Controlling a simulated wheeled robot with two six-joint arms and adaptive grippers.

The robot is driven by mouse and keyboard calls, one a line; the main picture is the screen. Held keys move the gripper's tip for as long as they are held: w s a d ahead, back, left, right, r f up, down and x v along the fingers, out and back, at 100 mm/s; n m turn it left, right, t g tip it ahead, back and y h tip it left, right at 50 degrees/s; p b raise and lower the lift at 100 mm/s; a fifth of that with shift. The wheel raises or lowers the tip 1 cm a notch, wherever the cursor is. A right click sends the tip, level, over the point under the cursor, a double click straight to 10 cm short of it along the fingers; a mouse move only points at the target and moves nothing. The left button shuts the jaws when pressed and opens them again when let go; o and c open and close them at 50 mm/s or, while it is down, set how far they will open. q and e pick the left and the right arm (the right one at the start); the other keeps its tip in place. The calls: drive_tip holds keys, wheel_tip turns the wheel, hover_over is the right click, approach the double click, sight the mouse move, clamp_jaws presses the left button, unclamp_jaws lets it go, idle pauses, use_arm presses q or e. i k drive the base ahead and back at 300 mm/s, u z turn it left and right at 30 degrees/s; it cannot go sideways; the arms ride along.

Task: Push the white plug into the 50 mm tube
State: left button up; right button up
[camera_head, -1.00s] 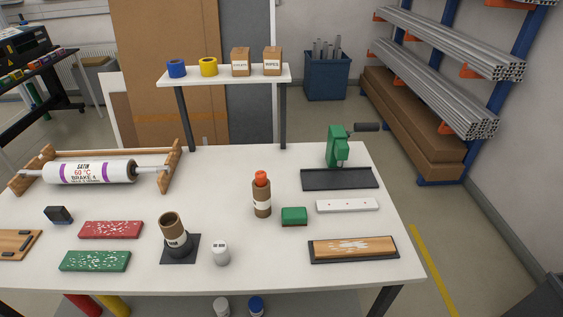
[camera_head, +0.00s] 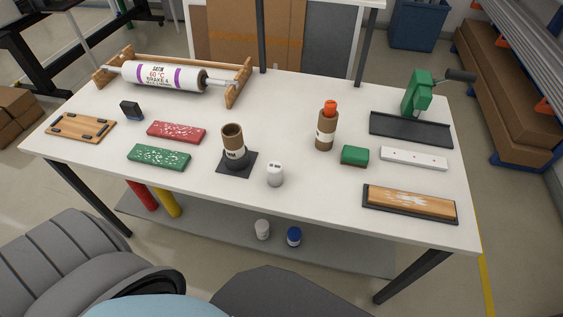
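The label writing is too small to read. Neither of my grippers is in view.
The white table (camera_head: 300,203) also holds a green block (camera_head: 354,155), a red board (camera_head: 176,132), a green board (camera_head: 159,156), a roller on a wooden rack (camera_head: 162,76), a green press (camera_head: 417,96) and a wood plank (camera_head: 409,203). A grey chair (camera_head: 75,262) is at front left.

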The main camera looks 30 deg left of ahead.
sight(231, 133)
drive_tip(key=u, duration=1.4)
